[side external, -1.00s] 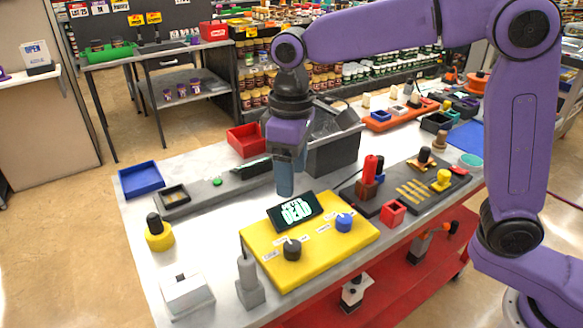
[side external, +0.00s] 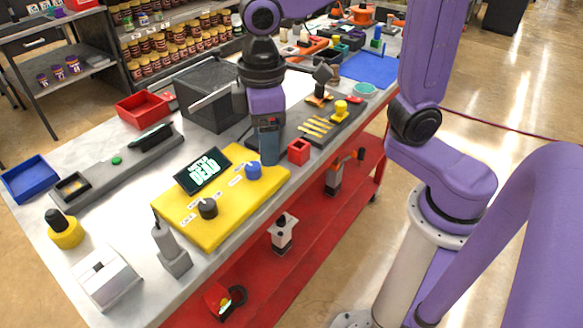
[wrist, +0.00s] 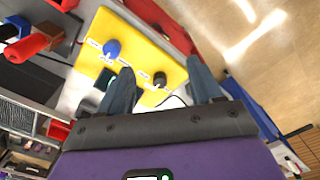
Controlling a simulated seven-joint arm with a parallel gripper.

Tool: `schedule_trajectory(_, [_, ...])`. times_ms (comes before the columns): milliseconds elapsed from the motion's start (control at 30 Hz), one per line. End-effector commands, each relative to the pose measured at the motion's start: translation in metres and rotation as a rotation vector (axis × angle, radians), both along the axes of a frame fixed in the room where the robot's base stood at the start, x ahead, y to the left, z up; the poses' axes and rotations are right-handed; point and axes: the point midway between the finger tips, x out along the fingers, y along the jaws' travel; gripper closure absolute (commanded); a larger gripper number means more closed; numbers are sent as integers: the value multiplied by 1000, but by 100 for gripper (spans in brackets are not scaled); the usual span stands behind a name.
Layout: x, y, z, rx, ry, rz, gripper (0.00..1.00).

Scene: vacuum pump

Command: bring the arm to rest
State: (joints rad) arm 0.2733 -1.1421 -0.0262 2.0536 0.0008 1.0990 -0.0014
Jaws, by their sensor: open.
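My purple arm reaches over the workbench, with my gripper (side external: 268,160) pointing down near the back right corner of the yellow panel (side external: 215,233). In the wrist view my gripper (wrist: 163,82) has its two blue-grey fingers spread wide, with nothing held between them. The yellow panel (wrist: 137,55) lies beyond the fingers, with a blue knob (wrist: 112,49) and a black knob (wrist: 160,79). In the side view the blue knob (side external: 253,170) is just below and left of the fingertips. I cannot tell the exact height above the bench.
A dark display (side external: 203,171) stands on the panel. A red box (side external: 299,151) is right of my gripper. A dark grey bin (side external: 208,95), a red tray (side external: 144,108) and a blue tray (side external: 30,179) stand behind and left. A red shelf (side external: 315,220) runs below the bench.

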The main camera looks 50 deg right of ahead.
Motion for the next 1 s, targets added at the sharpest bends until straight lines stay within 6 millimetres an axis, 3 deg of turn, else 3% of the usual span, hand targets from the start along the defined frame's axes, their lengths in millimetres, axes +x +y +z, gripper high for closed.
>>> schedule_trajectory(400, [-93,-80,-29,7,-5,147,35])
schedule_trajectory(600, [-128,-109,-42,12,-8,202,35])
schedule_trajectory(800, [-142,-120,-47,13,-8,226,35])
schedule_trajectory(1000, [-143,-121,-48,13,-8,229,35])
